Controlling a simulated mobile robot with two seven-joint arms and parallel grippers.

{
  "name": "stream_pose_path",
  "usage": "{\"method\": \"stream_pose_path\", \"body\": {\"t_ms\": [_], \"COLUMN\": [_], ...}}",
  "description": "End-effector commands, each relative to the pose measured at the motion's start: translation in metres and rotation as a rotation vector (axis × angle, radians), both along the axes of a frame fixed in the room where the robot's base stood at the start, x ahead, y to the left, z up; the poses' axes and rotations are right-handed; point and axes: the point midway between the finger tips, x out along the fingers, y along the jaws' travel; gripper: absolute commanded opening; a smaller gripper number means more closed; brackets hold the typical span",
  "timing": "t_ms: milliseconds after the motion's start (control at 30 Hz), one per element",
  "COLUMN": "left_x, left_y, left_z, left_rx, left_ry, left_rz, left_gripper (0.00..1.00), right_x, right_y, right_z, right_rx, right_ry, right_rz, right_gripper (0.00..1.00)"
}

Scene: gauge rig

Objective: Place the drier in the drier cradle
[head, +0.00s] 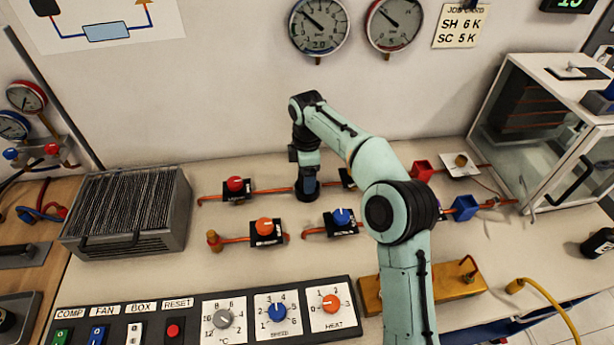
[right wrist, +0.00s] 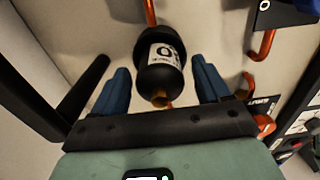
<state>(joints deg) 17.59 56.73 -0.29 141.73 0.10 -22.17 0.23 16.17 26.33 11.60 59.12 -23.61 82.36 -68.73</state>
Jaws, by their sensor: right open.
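A black cylinder with a white label and a brass end (right wrist: 163,82), which looks like a drier, lies in line with a copper pipe in the right wrist view. My right gripper (right wrist: 160,66) is open, with one blue finger on each side of the cylinder. In the head view my right gripper (head: 307,190) points down over the copper pipe line and hides most of what is under it. Another black cylinder with a pale label (head: 597,243) lies at the far right of the bench. I cannot make out the cradle itself. My left gripper is out of view.
Red (head: 236,187), orange (head: 266,231) and blue (head: 343,220) valve knobs stand near the gripper. A finned condenser block (head: 135,205) is left, a glass-fronted box (head: 535,125) right. A control panel (head: 190,322) runs along the front.

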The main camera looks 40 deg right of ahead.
Motion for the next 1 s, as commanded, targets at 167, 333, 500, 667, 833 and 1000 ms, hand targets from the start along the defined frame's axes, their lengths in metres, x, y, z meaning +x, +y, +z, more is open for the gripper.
{"method": "stream_pose_path", "body": {"t_ms": [167,333,500,667,833,1000], "left_x": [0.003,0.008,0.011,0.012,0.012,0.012], "left_y": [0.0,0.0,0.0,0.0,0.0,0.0], "left_z": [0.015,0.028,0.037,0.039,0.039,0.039], "left_rx": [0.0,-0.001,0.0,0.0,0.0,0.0], "left_ry": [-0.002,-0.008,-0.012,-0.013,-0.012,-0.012], "left_rz": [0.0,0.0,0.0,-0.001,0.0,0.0], "left_gripper": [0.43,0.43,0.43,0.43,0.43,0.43], "right_x": [0.001,0.001,0.001,0.0,0.0,0.0], "right_y": [0.0,0.0,0.0,0.0,0.0,0.0], "right_z": [0.044,0.079,0.1,0.106,0.105,0.105], "right_rx": [-0.001,0.0,-0.001,0.0,0.0,0.0], "right_ry": [-0.006,-0.004,-0.003,-0.001,0.0,0.0], "right_rz": [0.0,0.0,0.001,0.001,0.001,0.0], "right_gripper": [0.76,0.76,0.76,0.76,0.76,0.76]}}
